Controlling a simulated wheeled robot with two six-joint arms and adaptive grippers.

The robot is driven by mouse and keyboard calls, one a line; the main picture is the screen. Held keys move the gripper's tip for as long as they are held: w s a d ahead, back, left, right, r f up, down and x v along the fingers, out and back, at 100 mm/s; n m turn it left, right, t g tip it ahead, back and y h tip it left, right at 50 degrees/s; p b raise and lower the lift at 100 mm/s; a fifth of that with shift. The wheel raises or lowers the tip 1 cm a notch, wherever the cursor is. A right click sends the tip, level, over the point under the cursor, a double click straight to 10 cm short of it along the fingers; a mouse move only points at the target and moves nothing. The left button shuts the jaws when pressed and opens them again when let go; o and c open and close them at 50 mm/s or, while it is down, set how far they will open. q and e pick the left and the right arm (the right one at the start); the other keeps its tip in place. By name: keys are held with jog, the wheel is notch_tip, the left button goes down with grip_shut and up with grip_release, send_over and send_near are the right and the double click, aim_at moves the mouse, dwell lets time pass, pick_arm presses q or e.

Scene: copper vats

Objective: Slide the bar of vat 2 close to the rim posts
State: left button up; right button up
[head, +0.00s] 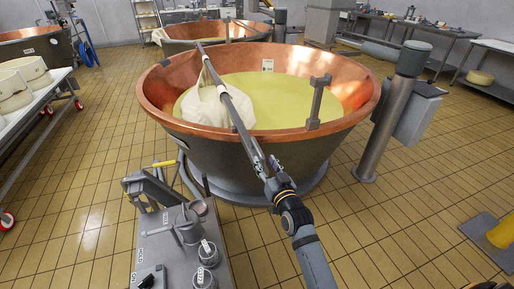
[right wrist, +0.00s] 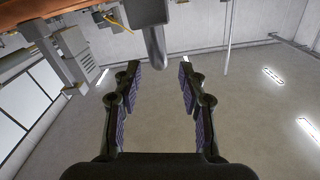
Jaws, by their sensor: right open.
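A copper vat (head: 345,73) full of pale yellow liquid stands in the middle of the head view; I cannot read a number on it. A long grey bar (head: 228,97) with a pale section lies across it from the far rim to past the near rim. A white cloth (head: 207,106) hangs by the bar into the vat. An upright grey post (head: 316,102) stands at the near right rim, apart from the bar. My right gripper (head: 272,168) is open at the bar's near end. In the right wrist view its fingers (right wrist: 157,80) are apart, with a grey rounded piece beyond them. My left gripper is out of view.
A grey cart with controls (head: 180,245) stands at the near left. A thick grey column (head: 388,120) stands right of the vat. White tables with cheeses (head: 25,75) are at the left. Another vat (head: 180,32) is behind.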

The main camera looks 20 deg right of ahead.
aim_at(257, 145)
jog(key=w, duration=0.9)
jog(key=shift+a, duration=0.15)
grip_shut()
